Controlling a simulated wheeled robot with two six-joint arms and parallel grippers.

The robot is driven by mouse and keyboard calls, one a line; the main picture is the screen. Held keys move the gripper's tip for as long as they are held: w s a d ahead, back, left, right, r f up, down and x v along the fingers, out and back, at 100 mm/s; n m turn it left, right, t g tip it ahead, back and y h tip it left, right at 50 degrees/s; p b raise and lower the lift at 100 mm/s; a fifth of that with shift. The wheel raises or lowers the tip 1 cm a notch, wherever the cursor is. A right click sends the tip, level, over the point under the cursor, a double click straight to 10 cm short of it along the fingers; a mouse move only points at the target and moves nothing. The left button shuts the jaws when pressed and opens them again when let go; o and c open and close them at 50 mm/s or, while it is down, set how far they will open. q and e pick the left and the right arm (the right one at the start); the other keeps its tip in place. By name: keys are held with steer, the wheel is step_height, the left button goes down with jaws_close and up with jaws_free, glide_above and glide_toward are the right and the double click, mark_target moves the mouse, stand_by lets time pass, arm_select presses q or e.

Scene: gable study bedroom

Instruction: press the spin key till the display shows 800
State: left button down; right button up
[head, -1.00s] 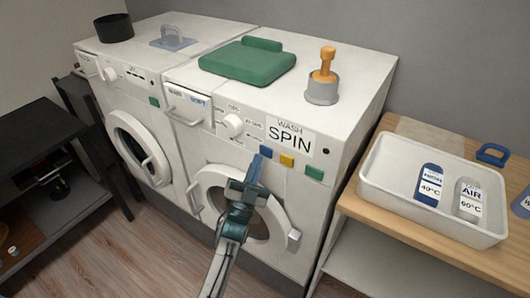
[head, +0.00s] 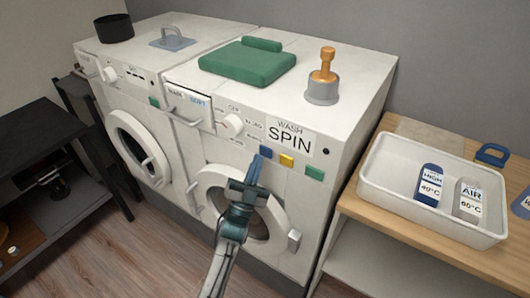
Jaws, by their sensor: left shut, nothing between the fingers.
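The right-hand washer (head: 345,95) has a label reading WASH SPIN (head: 289,140) on its front. Below the label are a blue key (head: 266,151), a yellow key (head: 287,160) and a green key (head: 314,173). A small black round spot (head: 326,152) is right of the label. I see no readable number display. My left gripper (head: 254,168) is shut and empty, its tips just below the blue key; I cannot tell whether they touch it. My arm and gripper cover part of the round door. My right gripper is not in view.
A green folded pad (head: 247,66) and a grey pot with an orange handle (head: 323,88) stand on the washer top. A second washer (head: 110,60) is at left. A white tray (head: 380,195) with two bottles stands on the wooden table at right.

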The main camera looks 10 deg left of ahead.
arm_select(q)
steer(key=shift+w, duration=0.15)
stand_by(0.5)
steer(key=shift+w+d, duration=0.15)
steer(key=shift+w, duration=0.1)
steer(key=shift+w+d+b, duration=0.1)
steer(key=shift+w+b, duration=0.2)
steer(key=shift+b, duration=0.15)
stand_by(0.5)
steer(key=shift+s, duration=0.15)
steer(key=shift+s+a, duration=0.25)
steer(key=shift+s, duration=0.35)
steer(key=shift+p, duration=0.3)
steer(key=s, duration=0.1)
steer(key=s+a+p, duration=0.1)
steer(key=s, duration=0.2)
steer(key=shift+s+a, duration=0.35)
stand_by(0.5)
